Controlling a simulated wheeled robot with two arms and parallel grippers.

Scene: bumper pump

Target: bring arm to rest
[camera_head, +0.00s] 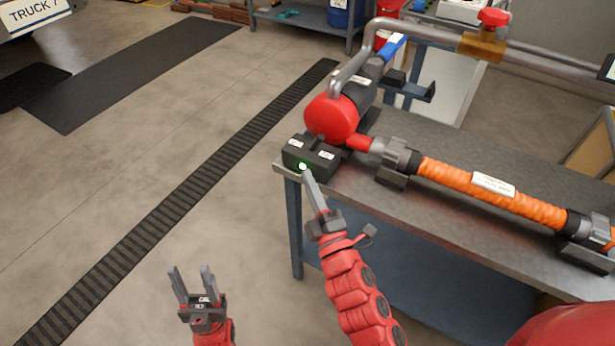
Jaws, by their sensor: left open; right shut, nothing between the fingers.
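My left gripper (193,288) is open and empty, with its two fingers pointing up in the picture over the bare floor, clear of the table. My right gripper (306,174) is shut with nothing between its fingers. Its tips are at a small black box (322,158) with a lit green-white spot, on the table's near left corner. I cannot tell whether the tips touch the box. My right arm reaches up from the bottom middle, in front of the table's edge.
The grey table (425,222) carries a red-ended pump (331,119), an orange hose (455,186) in black holders and a metal pipe with a red valve knob (493,17). A black ribbed floor strip (190,188) runs diagonally. The floor at left is mostly clear.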

